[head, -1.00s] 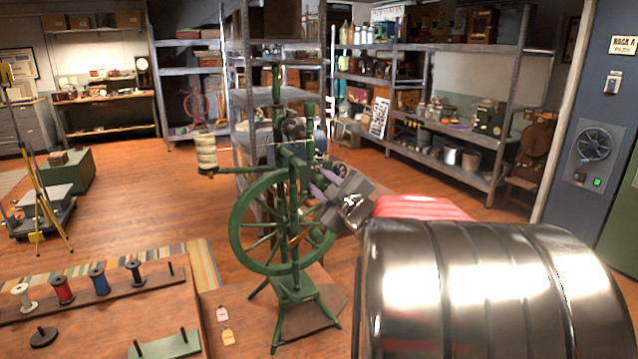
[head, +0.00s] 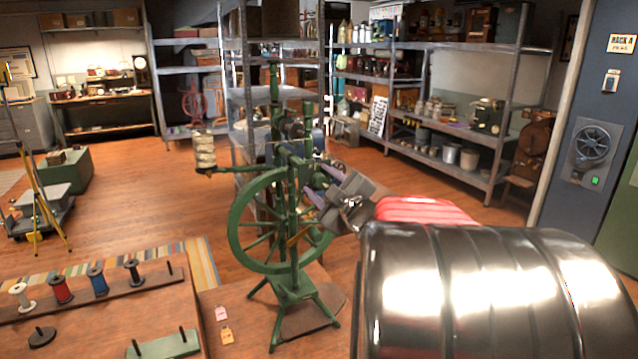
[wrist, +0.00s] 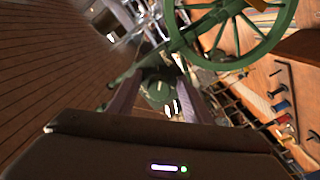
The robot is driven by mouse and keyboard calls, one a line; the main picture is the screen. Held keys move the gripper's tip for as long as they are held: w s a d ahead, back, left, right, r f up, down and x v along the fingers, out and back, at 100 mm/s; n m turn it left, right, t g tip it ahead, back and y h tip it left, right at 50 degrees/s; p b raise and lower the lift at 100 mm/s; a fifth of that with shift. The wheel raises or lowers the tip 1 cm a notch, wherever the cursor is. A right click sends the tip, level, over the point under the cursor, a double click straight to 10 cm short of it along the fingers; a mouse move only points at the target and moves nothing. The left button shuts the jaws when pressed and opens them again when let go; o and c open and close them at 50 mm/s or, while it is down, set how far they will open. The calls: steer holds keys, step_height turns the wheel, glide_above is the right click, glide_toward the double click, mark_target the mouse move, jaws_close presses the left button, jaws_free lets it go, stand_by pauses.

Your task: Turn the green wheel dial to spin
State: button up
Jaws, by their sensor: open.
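The green spinning wheel (head: 235,222) stands upright on a wooden board at the table's corner. My gripper (head: 314,182) is at its right side, near the upright post, with its purple fingers apart. In the wrist view a round green dial (wrist: 158,90) with a pale line on its face shows between the open fingers of my gripper (wrist: 160,84). I cannot tell whether the fingers touch the dial. The green wheel (wrist: 282,30) also shows at the top of the wrist view. The dial is hidden behind my gripper in the head view.
A rack of thread spools (head: 97,281) and two small tags (head: 227,335) lie on the table to the left. Metal shelves (head: 455,160) stand behind. A blue panel (head: 597,110) with a fan stands at the right.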

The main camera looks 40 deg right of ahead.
steer(key=v, duration=1.3)
